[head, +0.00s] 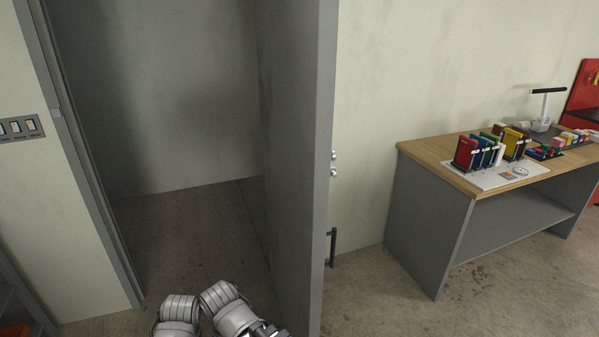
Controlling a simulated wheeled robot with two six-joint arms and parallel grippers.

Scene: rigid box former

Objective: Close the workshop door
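The workshop door (290,150) is a tall grey panel standing open, seen nearly edge-on, with its near edge towards me. Its left face shows, and the doorway lies open to its left. A black handle (331,248) sticks out on the door's right side, low down, with two small metal knobs (333,163) above it. The grey door frame (75,150) stands at the left of the opening. White rounded links of my arms show at the bottom, left of the door's lower part. I cannot see either gripper's fingers.
A wooden-topped workbench (420,152) with grey sides stands at the right, holding several coloured books or folders, a lamp and small items. A switch panel (20,128) is on the left wall. Concrete floor (370,300) is clear between door and bench.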

